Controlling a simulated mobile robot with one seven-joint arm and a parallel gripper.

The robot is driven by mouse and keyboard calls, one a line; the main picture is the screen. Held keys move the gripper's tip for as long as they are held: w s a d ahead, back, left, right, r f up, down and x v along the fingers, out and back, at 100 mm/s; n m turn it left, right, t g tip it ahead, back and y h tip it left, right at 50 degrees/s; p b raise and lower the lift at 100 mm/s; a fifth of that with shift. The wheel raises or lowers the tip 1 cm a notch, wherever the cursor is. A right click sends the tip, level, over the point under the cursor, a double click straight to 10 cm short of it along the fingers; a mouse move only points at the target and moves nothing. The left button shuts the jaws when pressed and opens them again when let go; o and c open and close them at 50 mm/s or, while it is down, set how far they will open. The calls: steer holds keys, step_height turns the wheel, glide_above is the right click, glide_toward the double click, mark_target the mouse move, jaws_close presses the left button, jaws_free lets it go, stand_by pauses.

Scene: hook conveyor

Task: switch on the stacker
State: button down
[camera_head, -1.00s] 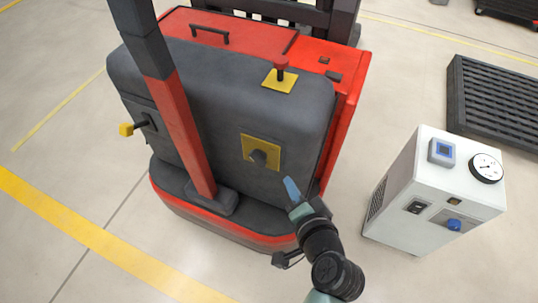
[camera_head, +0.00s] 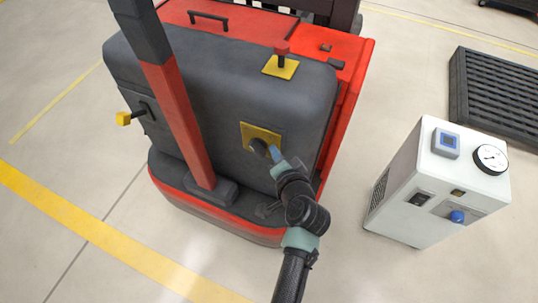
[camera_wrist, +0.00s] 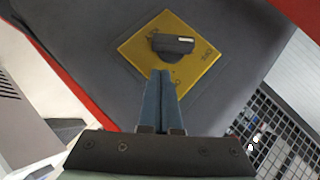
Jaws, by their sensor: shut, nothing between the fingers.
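The stacker (camera_head: 222,107) is a red and dark grey machine in the head view. On its grey face is a yellow plate (camera_head: 246,129) with a dark rotary knob (camera_head: 258,146). In the wrist view the yellow plate (camera_wrist: 135,49) is tilted and the knob (camera_wrist: 172,44) has a pale mark at its right end. Small lettering on the plate is hard to read. My gripper (camera_head: 273,152) is shut and empty, close to the knob. In the wrist view its blue fingertips (camera_wrist: 161,76) lie just below the knob; I cannot tell whether they touch it.
A red button (camera_head: 282,48) stands on another yellow plate on top of the stacker. A yellow-ended lever (camera_head: 124,118) sticks out at its left. A white cabinet (camera_head: 420,190) and a dark slatted pallet (camera_head: 495,92) stand at the right. Floor lies clear between stacker and cabinet.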

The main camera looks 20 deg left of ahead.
mark_target(258, 147)
steer(key=shift+a+f, duration=0.8)
steer(key=shift+a, duration=0.15)
steer(key=shift+f+b, duration=0.1)
steer(key=shift+b, duration=0.25)
steer(key=shift+f+b, duration=0.15)
steer(key=shift+b, duration=0.15)
